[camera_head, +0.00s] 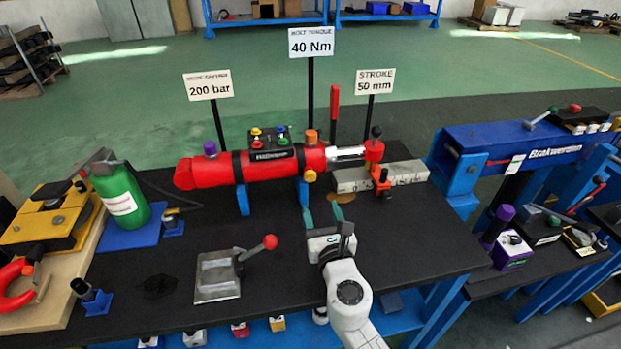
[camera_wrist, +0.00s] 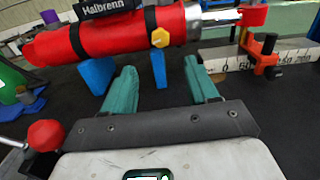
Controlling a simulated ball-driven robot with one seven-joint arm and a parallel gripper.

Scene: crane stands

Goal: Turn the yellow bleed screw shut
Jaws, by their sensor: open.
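The yellow bleed screw (camera_head: 310,176) is a small hex head on the near side of the red cylinder (camera_head: 213,173), low by its right end. In the wrist view the bleed screw (camera_wrist: 160,37) faces me, just beyond and above the gap between my fingers. My gripper (camera_head: 323,214) is open and empty, with its green fingers apart, below and in front of the cylinder. It also shows in the wrist view (camera_wrist: 160,75). Nothing touches the screw.
Blue supports (camera_head: 243,199) hold the cylinder over the black bench. An orange clamp (camera_head: 381,182) and ruler block (camera_head: 350,179) stand right. A grey plate with a red-knobbed lever (camera_head: 270,242) lies left of my arm. A green bottle (camera_head: 121,203) stands further left.

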